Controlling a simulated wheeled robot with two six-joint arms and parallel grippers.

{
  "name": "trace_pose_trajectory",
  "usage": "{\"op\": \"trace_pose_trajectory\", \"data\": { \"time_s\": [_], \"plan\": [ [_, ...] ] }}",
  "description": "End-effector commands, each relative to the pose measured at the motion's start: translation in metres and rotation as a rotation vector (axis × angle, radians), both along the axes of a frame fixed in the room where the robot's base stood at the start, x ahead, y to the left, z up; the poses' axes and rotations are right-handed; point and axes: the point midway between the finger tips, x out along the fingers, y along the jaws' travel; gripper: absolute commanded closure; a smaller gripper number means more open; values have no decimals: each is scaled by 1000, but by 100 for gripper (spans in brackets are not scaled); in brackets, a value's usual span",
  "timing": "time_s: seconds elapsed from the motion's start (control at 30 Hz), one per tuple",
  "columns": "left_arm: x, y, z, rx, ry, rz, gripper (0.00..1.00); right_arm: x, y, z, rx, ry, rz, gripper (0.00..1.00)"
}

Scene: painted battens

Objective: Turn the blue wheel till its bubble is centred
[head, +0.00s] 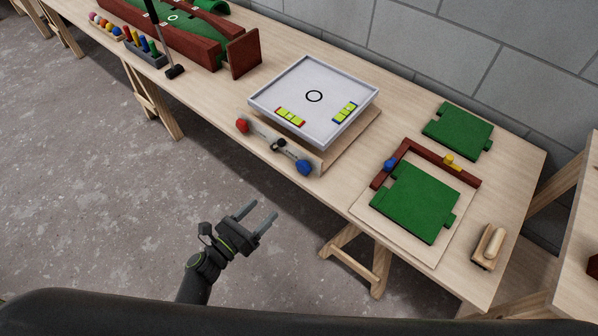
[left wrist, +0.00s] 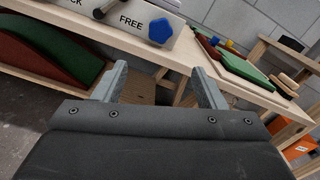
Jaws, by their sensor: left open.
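The blue wheel (head: 304,167) sits at the right end of the front panel of a tilting-tray device. It also shows in the left wrist view (left wrist: 159,31), beside the word FREE. A red wheel (head: 242,125) is at the panel's left end, with a small dark lever (head: 278,144) between them. The white tray (head: 265,103) has a black ring on its floor and two yellow-green levels, a red-ended one (head: 290,117) and a blue-ended one (head: 345,113). Their bubbles are too small to place. My left gripper (head: 259,215) is open and empty, in front of and below the blue wheel, apart from it.
Right of the device lie a green board (head: 415,205) in a dark red frame, another green board (head: 459,131) and a wooden block tool (head: 489,245). A red-walled green course (head: 175,25) and a mallet (head: 174,71) are at left. Open floor lies before the bench.

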Motion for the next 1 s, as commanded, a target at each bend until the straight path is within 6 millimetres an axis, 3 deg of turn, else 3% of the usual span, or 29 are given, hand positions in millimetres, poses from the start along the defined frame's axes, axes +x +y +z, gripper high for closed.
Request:
{"op": "trace_pose_trajectory", "data": {
  "time_s": [0.7, 1.0],
  "plan": [
    [114, -83, -1, 3, 0, -2, 35, -3, -10, -3, -12, 4, 3, 64],
    [135, -98, -1, 4, 1, 0, 35, -3, -10, -8, -12, 5, 3, 64]
  ]
}}
